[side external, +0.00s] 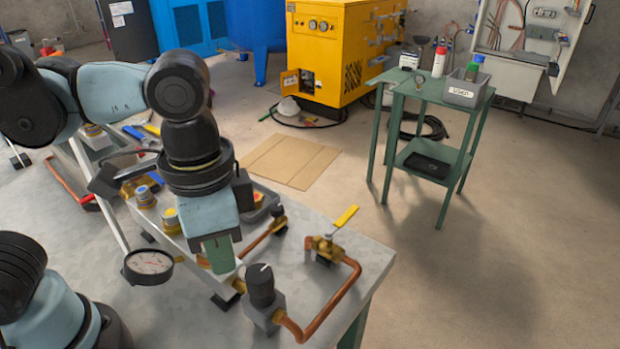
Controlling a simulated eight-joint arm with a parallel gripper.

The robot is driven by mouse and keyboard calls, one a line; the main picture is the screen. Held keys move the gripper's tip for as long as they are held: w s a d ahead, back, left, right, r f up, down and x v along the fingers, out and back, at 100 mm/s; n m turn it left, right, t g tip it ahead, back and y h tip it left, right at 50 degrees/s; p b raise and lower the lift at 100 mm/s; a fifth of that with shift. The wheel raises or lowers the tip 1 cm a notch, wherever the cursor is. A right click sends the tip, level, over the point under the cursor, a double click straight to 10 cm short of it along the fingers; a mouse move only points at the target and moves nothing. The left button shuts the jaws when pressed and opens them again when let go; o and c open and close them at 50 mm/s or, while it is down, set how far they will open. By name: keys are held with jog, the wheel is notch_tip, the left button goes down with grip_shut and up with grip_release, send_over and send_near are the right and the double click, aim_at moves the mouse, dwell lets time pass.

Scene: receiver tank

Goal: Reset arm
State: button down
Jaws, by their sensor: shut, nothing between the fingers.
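My arm is light blue and dark grey and reaches in from the left in the side external view. My gripper (219,256) points down over the metal workbench (352,275); it is shut and empty. A green part shows at its tip. Just right of and below it stands a black-capped knob on a grey valve block (263,298), joined to a copper pipe (335,308). It looks close to the gripper, but I cannot tell the exact gap. A brass valve with a yellow lever (345,217) stands farther right. A pressure gauge (148,265) sits left of the gripper.
Fittings and a small tray (262,200) crowd the bench behind my gripper. A green cart (428,95) with a grey bin (463,90) stands behind right. A yellow machine (330,50) and cardboard (287,161) are beyond. The floor at right is clear.

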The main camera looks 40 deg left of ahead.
jog(key=shift+r, duration=0.9)
jog(key=w+a+f+n+t, duration=0.2)
jog(key=w+a+n+t, duration=0.1)
jog(key=a, duration=0.5)
jog(key=w+a+f+n+t, duration=0.3)
jog(key=w+a+t, duration=0.1)
jog(key=w+a, duration=0.2)
jog(key=shift+w+a, duration=0.25)
jog(key=shift+a, duration=0.65)
jog(key=shift+f, duration=0.1)
